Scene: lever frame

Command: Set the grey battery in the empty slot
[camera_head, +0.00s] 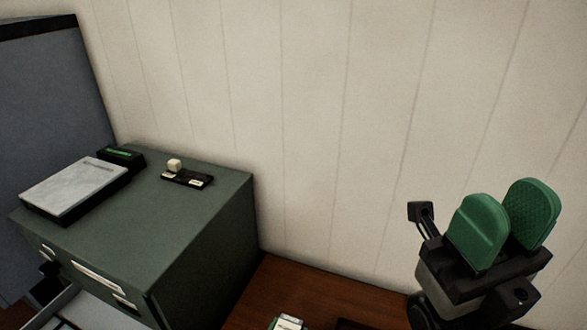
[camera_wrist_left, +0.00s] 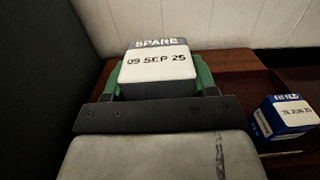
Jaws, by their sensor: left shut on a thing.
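In the left wrist view my left gripper (camera_wrist_left: 158,85) is shut on the grey battery (camera_wrist_left: 160,67), its green pads on either side. The battery has a white label reading "SPARE" and "09 SEP 25". The label end, with a bit of green beside it, seems to show at the bottom edge of the head view (camera_head: 288,322). My right gripper (camera_head: 505,225) is raised at the right of the head view, its green pads apart with nothing between them. A blue battery (camera_wrist_left: 284,116) with a date label stands to the right of the held one. I cannot make out the empty slot.
A green cabinet (camera_head: 205,235) stands at the left, with an open drawer low at its front. On it are a white-topped device (camera_head: 75,188) with a green display and a small black block (camera_head: 187,179) with a pale cube. A brown wooden surface (camera_head: 300,287) lies beside it.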

